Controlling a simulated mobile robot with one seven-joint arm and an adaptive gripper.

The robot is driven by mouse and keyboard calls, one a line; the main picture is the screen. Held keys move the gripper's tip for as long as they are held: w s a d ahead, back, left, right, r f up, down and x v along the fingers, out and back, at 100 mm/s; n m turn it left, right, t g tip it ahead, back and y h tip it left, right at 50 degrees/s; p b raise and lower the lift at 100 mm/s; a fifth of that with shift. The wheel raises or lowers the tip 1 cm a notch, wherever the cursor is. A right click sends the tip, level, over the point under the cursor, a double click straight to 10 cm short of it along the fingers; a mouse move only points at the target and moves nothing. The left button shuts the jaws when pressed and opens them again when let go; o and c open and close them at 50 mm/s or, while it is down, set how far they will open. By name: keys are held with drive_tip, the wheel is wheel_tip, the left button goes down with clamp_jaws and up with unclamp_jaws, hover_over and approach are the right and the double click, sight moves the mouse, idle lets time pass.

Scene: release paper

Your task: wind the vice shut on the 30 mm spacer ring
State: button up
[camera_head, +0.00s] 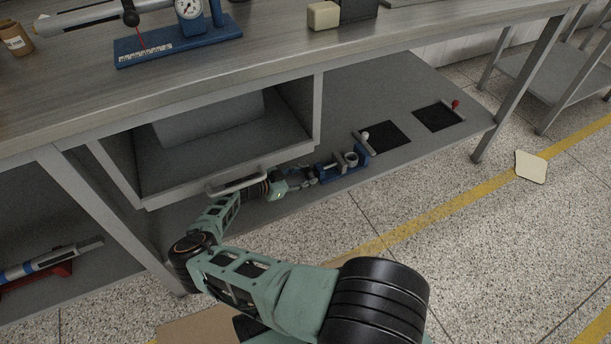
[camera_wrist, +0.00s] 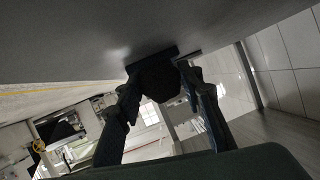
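The blue vice (camera_head: 326,172) sits on the lower shelf near its front edge. A grey ring (camera_head: 351,158), which looks like the spacer ring, is at the vice's right part; whether both jaws touch it is too small to tell. My gripper (camera_head: 308,176) reaches in from the left to the vice's left end. In the wrist view my gripper's two dark fingers (camera_wrist: 162,92) stand apart, one on each side of a dark, blocky knob (camera_wrist: 160,80), apparently the vice's handle. The knob nearly fills the gap; whether both fingers press on it cannot be told.
Two black square plates, one with a white knob (camera_head: 383,137) and one with a red knob (camera_head: 436,117), lie to the right on the shelf. An open grey drawer (camera_head: 215,165) with a pale handle hangs close above my forearm. A table leg (camera_head: 515,90) stands at right.

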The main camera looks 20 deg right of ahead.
drive_tip(key=c, duration=0.6)
drive_tip(key=shift+m+t, duration=0.8)
drive_tip(key=shift+m, duration=0.3)
drive_tip(key=o, duration=1.2)
drive_tip(key=v, duration=1.2)
drive_tip(key=shift+f, duration=0.1)
